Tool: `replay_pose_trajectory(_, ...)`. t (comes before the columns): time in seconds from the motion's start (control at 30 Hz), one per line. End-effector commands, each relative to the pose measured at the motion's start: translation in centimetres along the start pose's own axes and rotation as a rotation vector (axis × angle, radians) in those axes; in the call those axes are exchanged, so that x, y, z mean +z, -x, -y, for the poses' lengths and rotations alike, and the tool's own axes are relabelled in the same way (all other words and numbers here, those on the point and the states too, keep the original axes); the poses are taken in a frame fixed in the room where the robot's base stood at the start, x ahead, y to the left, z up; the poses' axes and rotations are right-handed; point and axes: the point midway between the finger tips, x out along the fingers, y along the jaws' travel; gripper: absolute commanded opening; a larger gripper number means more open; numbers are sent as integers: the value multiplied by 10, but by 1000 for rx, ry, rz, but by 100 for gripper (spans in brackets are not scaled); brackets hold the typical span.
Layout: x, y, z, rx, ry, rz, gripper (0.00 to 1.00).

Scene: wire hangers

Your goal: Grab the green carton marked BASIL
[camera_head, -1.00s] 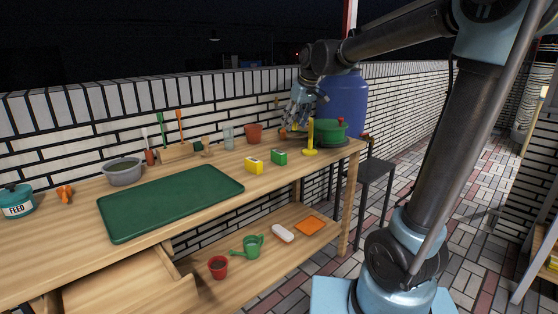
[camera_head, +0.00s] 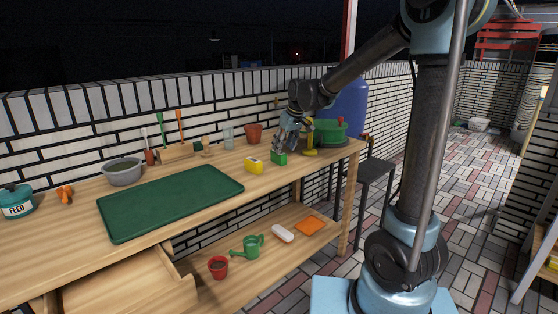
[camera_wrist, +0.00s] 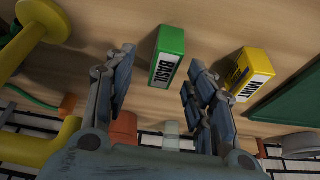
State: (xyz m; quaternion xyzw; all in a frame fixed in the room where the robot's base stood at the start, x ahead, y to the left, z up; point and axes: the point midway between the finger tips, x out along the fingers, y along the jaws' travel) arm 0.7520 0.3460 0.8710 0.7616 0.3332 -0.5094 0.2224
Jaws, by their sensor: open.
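The green carton marked BASIL (camera_head: 280,158) stands on the wooden bench near its right end. In the wrist view the BASIL carton (camera_wrist: 167,57) lies ahead of my gripper, between the lines of its two fingers, with its label readable. My gripper (camera_head: 284,143) is just above and behind the carton in the head view. In the wrist view my gripper (camera_wrist: 155,75) has its fingers spread apart with nothing between them. I cannot tell from the head view whether a finger touches the carton.
A yellow carton marked MINT (camera_wrist: 247,74) stands close beside the BASIL carton; it also shows in the head view (camera_head: 253,166). A yellow stand (camera_head: 310,146) and a green pot (camera_head: 330,132) are to the right. A green mat (camera_head: 170,202) lies left.

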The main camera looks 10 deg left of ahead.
Motion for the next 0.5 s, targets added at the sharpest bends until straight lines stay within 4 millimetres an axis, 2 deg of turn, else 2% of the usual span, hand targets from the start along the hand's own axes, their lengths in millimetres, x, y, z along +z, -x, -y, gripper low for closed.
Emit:
replay_pose_trajectory(0.17,-2,-11,2,0,1,0,50)
replay_pose_trajectory(0.5,-4,-49,6,0,-1,0,50)
